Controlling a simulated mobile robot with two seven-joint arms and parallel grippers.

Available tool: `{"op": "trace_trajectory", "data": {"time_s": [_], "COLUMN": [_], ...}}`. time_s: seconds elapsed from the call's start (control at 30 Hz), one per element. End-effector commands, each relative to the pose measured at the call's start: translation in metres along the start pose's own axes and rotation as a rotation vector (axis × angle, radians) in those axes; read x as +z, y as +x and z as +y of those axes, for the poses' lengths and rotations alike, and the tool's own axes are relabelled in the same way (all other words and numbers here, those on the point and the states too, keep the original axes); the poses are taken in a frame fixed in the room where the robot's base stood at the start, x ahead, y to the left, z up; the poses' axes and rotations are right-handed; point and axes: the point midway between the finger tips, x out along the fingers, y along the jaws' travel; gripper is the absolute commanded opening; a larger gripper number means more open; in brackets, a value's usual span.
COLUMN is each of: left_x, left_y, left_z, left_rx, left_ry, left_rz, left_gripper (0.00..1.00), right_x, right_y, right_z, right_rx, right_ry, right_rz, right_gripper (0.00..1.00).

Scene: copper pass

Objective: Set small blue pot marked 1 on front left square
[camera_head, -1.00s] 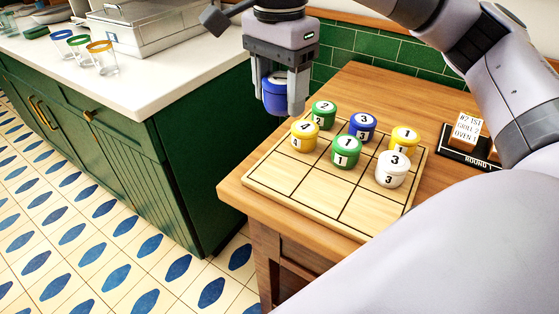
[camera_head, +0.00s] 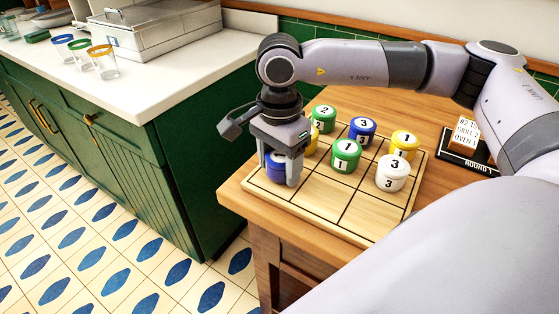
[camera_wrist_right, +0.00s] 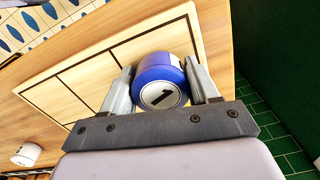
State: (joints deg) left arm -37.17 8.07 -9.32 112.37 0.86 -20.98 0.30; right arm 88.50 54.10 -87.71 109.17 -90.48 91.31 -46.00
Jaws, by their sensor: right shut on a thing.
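My right gripper (camera_head: 283,172) is shut on a small blue pot (camera_head: 275,167), low at the left corner of the wooden grid board (camera_head: 318,212). The pot is over the front left square; whether it touches the board I cannot tell. In the right wrist view the pot (camera_wrist_right: 160,75) sits between both fingers, its lid showing a black 1 on white. The fingers partly hide the pot and its square in the head view. My left gripper is not in view.
Behind the gripper a yellow pot (camera_head: 312,146) is mostly hidden. Green pots (camera_head: 346,155), a blue pot (camera_head: 362,131), another yellow pot (camera_head: 404,145) and a white pot (camera_head: 392,174) stand on the board. The front middle and front right squares look bare. A card stand (camera_head: 468,148) is at right.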

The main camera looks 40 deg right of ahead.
Motion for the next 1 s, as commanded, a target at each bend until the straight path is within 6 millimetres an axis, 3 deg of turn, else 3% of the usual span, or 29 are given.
{"op": "trace_trajectory", "data": {"time_s": [0.23,0.27,0.3,0.33,0.77,1.0], "left_x": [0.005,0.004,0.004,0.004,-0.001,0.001], "left_y": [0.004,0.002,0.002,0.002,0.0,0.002], "left_z": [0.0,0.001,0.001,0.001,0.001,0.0], "left_rx": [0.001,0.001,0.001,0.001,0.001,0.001], "left_ry": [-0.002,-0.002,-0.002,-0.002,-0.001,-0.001], "left_rz": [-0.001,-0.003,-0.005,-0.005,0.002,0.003], "left_gripper": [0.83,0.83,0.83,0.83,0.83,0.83], "right_x": [0.0,0.0,0.0,0.0,0.0,0.001], "right_y": [0.005,0.003,0.003,0.003,-0.007,-0.057], "right_z": [0.0,0.0,0.0,0.0,-0.001,-0.001], "right_rx": [-0.001,0.0,0.0,0.0,-0.003,-0.005], "right_ry": [0.0,0.0,0.0,0.0,0.0,-0.001], "right_rz": [0.0,0.0,0.0,0.0,0.0,-0.001], "right_gripper": [0.25,0.7,0.83,0.86,0.86,0.86]}}
